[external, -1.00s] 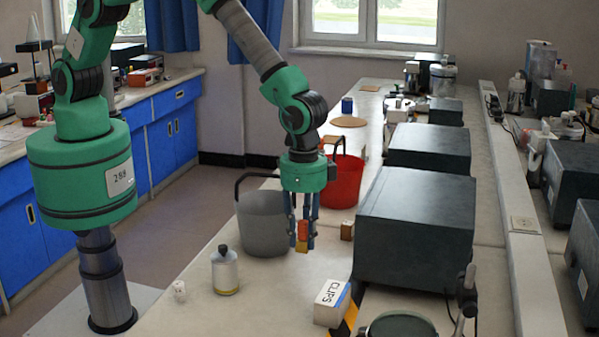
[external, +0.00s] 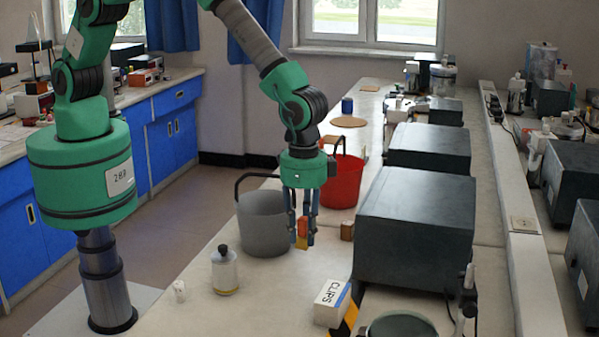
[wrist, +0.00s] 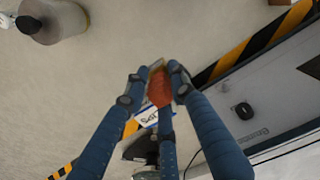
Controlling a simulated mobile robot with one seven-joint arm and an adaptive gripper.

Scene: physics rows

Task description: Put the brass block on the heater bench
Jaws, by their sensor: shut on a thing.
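My gripper (external: 303,236) is shut on a small block, which I take to be the brass block (external: 301,243). It is yellow at its lower end, with an orange-red part above between the fingers. In the wrist view the orange-red part (wrist: 159,88) fills the space between the blue fingers, and a yellowish end shows beyond it. The block hangs over the pale bench top (external: 275,290), right of the grey bucket (external: 263,225). I cannot tell which part of the scene is the heater bench.
A small brown block (external: 347,230) lies beside the large dark box (external: 415,228). A red bucket (external: 343,183) stands behind the gripper. A bottle (external: 224,272), a small white object (external: 180,290) and a CLIPS box (external: 331,303) stand in front, near black-and-yellow tape (external: 346,322).

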